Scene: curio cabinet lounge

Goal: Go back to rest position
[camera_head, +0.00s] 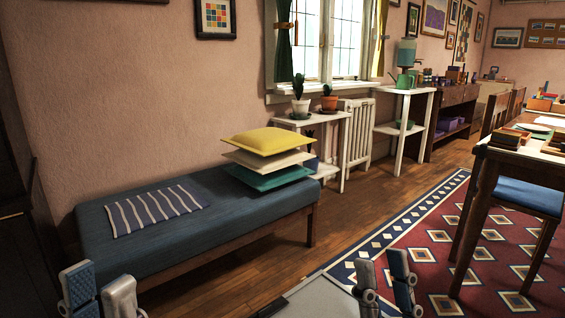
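My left gripper (100,291) shows at the bottom left edge of the head view, its two grey and blue fingers apart with nothing between them. My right gripper (384,277) shows at the bottom right of centre, its fingers also apart and empty. Both grippers are low in the view, in front of the bench and rug. The arms behind them are mostly out of the frame.
A blue bench (160,244) with a striped cloth (155,210) and stacked cushions (265,142) stands along the wall. A patterned rug (440,235) lies right. A table (484,170) and blue-seated chair (527,195) stand at the right. Wooden floor (345,230) shows between bench and rug.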

